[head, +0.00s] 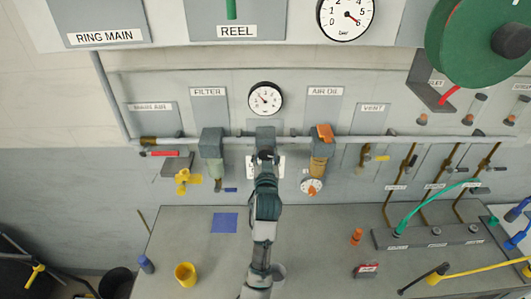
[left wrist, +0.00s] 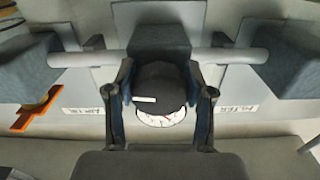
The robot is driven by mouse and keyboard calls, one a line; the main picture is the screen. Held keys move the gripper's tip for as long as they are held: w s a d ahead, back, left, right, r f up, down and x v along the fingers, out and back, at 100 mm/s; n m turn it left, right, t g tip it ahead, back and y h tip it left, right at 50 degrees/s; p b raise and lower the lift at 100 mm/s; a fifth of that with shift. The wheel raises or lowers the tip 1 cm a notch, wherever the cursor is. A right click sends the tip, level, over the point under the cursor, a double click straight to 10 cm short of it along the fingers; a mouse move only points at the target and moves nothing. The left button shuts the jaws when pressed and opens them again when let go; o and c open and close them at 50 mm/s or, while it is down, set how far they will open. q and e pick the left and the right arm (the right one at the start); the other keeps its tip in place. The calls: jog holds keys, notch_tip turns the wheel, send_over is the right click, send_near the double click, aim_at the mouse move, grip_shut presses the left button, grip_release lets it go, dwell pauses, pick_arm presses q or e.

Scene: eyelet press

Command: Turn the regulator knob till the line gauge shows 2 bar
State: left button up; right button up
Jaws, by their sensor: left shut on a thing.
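My left gripper (head: 265,158) reaches up to the regulator body (head: 265,133) on the pipe, between the filter and the air oil unit. In the left wrist view its two fingers (left wrist: 162,95) are shut on the dark round regulator knob (left wrist: 160,82), one on each side. A short white mark shows on the knob. The knob is hidden behind the gripper in the head view. The line gauge (head: 265,98) sits just above the regulator; its needle leans to the upper left, but its figures are too small to read. Its white dial (left wrist: 162,117) shows partly in the left wrist view. My right gripper is out of view.
The filter (head: 211,143) and the air oil unit (head: 321,142) flank the regulator closely. A yellow valve handle (head: 183,180) is at left. A larger gauge (head: 345,18) and a green reel (head: 480,40) are above. The bench (head: 320,255) holds a yellow cup (head: 186,274).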

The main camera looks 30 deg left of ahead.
pick_arm(q)
jog(key=o, duration=1.1)
jog(key=shift+s+d+r, duration=0.1)
jog(key=shift+r, duration=0.2)
jog(key=shift+o, duration=0.3)
jog(key=shift+s+d, duration=0.15)
jog(key=shift+s, duration=0.05)
jog(key=shift+d, duration=0.1)
jog(key=shift+s+d+f, duration=0.1)
jog(key=shift+d, duration=0.05)
jog(key=v, duration=1.1)
jog(key=shift+s+d, duration=0.2)
jog(key=shift+s, duration=0.1)
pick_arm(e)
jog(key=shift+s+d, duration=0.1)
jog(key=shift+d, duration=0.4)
pick_arm(q)
jog(key=shift+a+f, duration=0.1)
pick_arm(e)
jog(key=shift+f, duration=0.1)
